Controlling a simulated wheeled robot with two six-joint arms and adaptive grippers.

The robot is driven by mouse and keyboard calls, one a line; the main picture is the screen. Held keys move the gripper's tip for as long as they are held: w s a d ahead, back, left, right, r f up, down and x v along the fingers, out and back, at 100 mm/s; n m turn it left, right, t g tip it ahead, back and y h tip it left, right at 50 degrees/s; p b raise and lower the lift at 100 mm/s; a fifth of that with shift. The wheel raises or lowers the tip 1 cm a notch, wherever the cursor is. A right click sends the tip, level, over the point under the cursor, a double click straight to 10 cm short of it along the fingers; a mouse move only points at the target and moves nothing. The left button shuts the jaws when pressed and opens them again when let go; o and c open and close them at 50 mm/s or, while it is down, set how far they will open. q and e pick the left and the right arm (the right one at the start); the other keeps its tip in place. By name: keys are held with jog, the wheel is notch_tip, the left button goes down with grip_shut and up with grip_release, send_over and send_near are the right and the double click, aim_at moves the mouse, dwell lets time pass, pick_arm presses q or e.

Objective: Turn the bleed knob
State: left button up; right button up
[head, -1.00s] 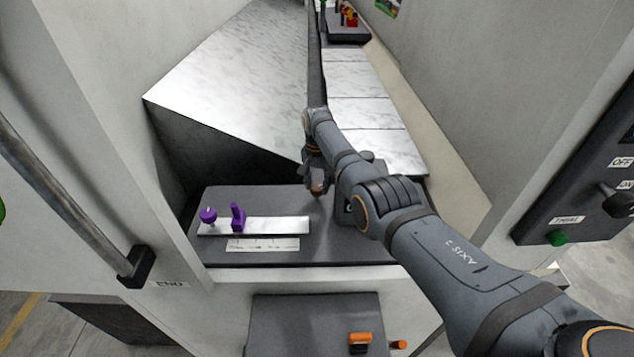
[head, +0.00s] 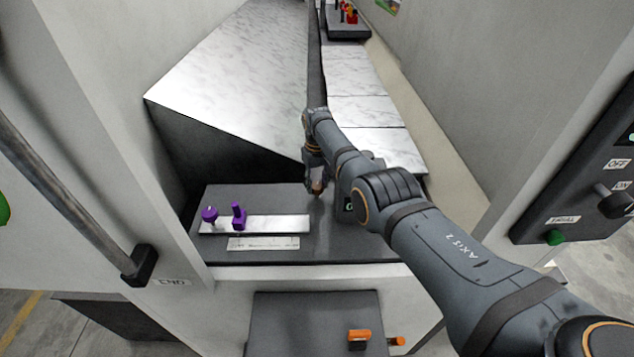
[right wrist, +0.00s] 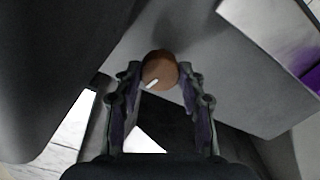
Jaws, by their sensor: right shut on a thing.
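The bleed knob, which I take to be the round copper-brown knob (right wrist: 160,72), has a short white mark on its face in the right wrist view. It shows small in the head view (head: 318,188), at the back of the dark panel. My right gripper (right wrist: 160,80) has a finger on each side of the knob and is shut on it. In the head view the right gripper (head: 317,180) comes down onto the knob and partly hides it. My left gripper is not in view.
The dark panel (head: 340,245) also carries a pale strip (head: 270,224) with two purple handles (head: 238,216) at left. An orange handle (head: 359,341) is on a lower panel. A switch box (head: 580,215) is at right. Grey walls close in both sides.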

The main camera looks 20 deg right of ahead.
aim_at(317, 185)
jog(key=shift+n, duration=1.6)
jog(key=o, duration=1.1)
jog(key=shift+o, duration=0.2)
notch_tip(317, 185, up, 12)
